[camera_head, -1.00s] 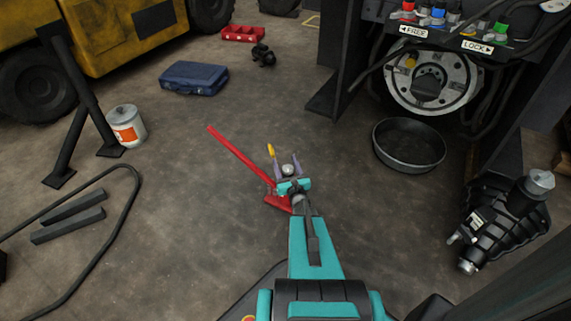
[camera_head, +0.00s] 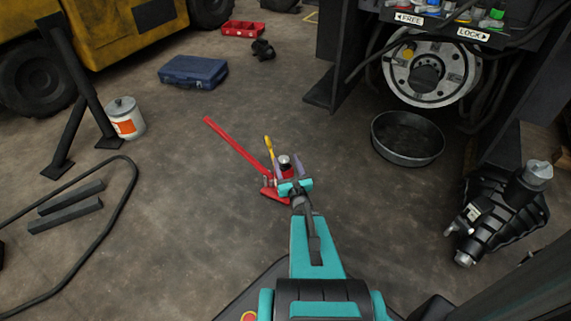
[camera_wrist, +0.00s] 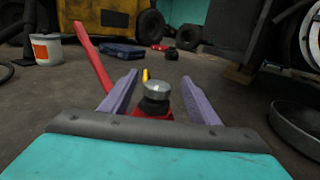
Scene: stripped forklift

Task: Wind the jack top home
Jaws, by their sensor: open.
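The red jack (camera_head: 275,190) stands on the floor at the middle of the head view, its long red handle (camera_head: 236,144) slanting up to the left. A small yellow-tipped lever (camera_head: 268,145) rises beside its silver round top (camera_head: 284,159). In the wrist view the silver top (camera_wrist: 157,90) sits on a dark neck over the red body (camera_wrist: 138,128). My gripper (camera_head: 285,167) is open at the jack; in the wrist view its two purple fingers (camera_wrist: 160,97) stand on either side of the top, with gaps. The jack's lower part is hidden by my gripper.
A black drain pan (camera_head: 408,140) lies to the right below the wheel hub (camera_head: 431,74). A dark gearbox-like unit (camera_head: 496,215) lies farther right. A blue case (camera_head: 193,72), white can (camera_head: 124,118) and dark bars (camera_head: 66,214) lie to the left. Floor around the jack is clear.

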